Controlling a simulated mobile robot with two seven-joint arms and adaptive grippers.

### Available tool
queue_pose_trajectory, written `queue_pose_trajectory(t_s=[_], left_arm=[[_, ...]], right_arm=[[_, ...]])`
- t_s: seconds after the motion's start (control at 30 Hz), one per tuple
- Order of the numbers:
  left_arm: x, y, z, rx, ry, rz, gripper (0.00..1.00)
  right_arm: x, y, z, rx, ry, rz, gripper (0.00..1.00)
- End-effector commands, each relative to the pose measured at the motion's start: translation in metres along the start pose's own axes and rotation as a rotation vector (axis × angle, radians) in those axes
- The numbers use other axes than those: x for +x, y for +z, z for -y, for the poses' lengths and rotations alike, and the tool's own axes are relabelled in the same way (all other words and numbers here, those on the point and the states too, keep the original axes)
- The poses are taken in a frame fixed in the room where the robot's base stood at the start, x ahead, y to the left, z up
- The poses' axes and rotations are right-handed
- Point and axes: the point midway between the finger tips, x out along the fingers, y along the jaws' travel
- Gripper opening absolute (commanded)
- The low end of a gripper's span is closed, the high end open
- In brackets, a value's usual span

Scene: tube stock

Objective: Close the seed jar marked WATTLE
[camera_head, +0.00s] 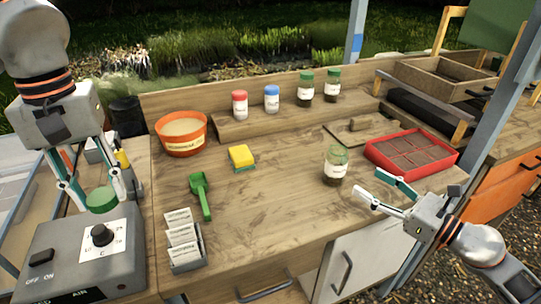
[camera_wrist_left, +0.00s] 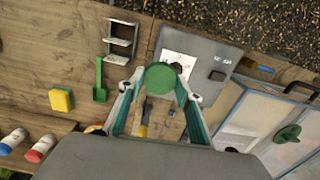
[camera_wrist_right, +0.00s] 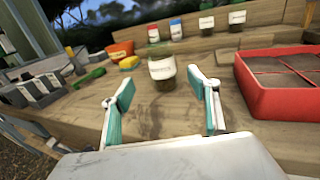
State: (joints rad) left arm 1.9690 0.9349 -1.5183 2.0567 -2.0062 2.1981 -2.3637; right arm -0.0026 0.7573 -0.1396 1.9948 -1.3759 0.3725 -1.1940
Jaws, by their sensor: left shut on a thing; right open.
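A clear glass jar (camera_head: 336,170) with dark contents and a white label stands upright on the bench, right of centre; it also shows in the right wrist view (camera_wrist_right: 162,76). Its top looks open, and its label is too small to read surely. My left gripper (camera_head: 102,196) is shut on a round green lid (camera_wrist_left: 160,77), held above the grey control box at the left, far from the jar. My right gripper (camera_head: 368,182) is open and empty, just right of the jar, with its fingers pointing towards it and apart from it.
A red seed tray (camera_head: 452,158) is close behind my right gripper. Several lidded jars stand on the rear shelf (camera_head: 290,119). An orange pot (camera_head: 160,142), a sponge (camera_head: 241,155), a green scoop (camera_head: 202,196) and a packet rack (camera_head: 186,262) are at the left. The front middle bench is clear.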

Motion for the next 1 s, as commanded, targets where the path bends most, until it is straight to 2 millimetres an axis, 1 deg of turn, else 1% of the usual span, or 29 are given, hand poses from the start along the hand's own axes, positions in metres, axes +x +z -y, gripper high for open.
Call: queue_pose_trajectory(t_s=[0.33,0.43,0.57,0.6,0.8,0.9,1.0], left_arm=[[0.0,0.0,0.0,0.001,0.0,-0.001,0.28],[-0.003,0.0,0.0,0.001,0.001,-0.003,0.28],[-0.013,0.002,0.001,0.001,0.005,-0.012,0.28],[-0.016,0.002,0.001,0.001,0.006,-0.015,0.28],[-0.026,0.003,0.001,0.001,0.01,-0.023,0.28],[-0.028,0.003,0.001,0.001,0.01,-0.024,0.28],[-0.028,0.003,0.001,0.001,0.01,-0.024,0.28]], right_arm=[[0.0,0.0,0.0,0.002,-0.001,0.0,0.6],[0.004,0.001,0.0,0.002,-0.001,0.002,0.6],[0.022,0.004,0.001,0.0,-0.001,0.005,0.6],[0.029,0.005,0.0,0.0,0.0,0.006,0.6],[0.059,0.003,0.001,0.001,-0.001,0.004,0.6],[0.066,0.001,0.0,0.003,0.0,0.002,0.6],[0.069,0.0,0.0,0.002,-0.001,0.001,0.6]])
